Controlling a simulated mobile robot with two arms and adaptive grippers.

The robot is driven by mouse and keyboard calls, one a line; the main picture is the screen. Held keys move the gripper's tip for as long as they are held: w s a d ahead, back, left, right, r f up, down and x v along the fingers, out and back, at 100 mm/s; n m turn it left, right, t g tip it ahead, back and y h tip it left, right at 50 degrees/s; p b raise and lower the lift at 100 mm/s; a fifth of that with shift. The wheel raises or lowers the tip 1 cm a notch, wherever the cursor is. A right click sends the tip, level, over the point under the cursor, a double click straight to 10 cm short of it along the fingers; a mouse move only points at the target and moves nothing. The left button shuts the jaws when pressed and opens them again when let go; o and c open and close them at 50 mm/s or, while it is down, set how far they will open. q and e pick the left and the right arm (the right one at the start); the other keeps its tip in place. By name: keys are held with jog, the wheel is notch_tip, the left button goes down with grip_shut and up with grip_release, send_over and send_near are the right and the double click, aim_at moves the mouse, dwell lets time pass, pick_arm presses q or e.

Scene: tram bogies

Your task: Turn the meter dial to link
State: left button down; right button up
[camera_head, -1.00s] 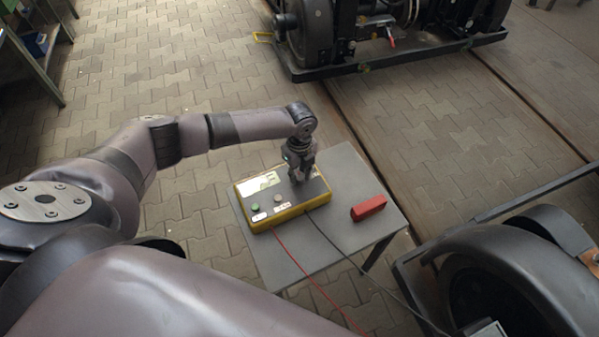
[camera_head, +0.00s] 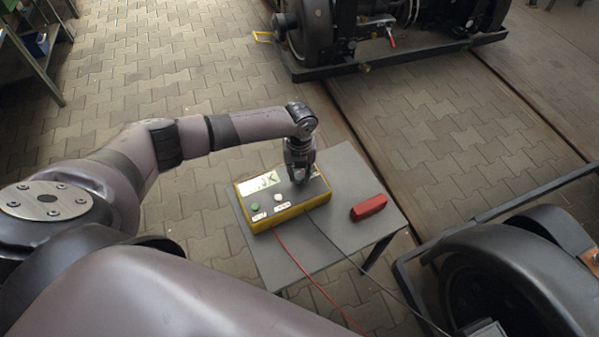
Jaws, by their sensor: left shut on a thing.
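The yellow-edged meter (camera_head: 284,215) lies on a small grey table, with a dark top face. A display window (camera_head: 258,183) sits at its back left, with dark characters I cannot read for sure. A green button (camera_head: 255,207) and a whitish button (camera_head: 278,197) sit on its front left part. My left gripper (camera_head: 298,180) points down onto the right part of the meter's top and is shut on the dial there. The gripper hides the dial and its markings. My right gripper is not in view.
A red block (camera_head: 369,207) lies on the grey table (camera_head: 345,170) right of the meter. A red lead (camera_head: 300,262) and a black lead (camera_head: 345,255) run off the table's front. Bogies stand at the back (camera_head: 390,30) and lower right (camera_head: 500,270).

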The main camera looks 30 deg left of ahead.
aim_at(299, 176)
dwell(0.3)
pick_arm(q)
jog(key=c, duration=1.3)
grip_release()
jog(key=shift+r, duration=0.1)
notch_tip(299, 176, up, 12)
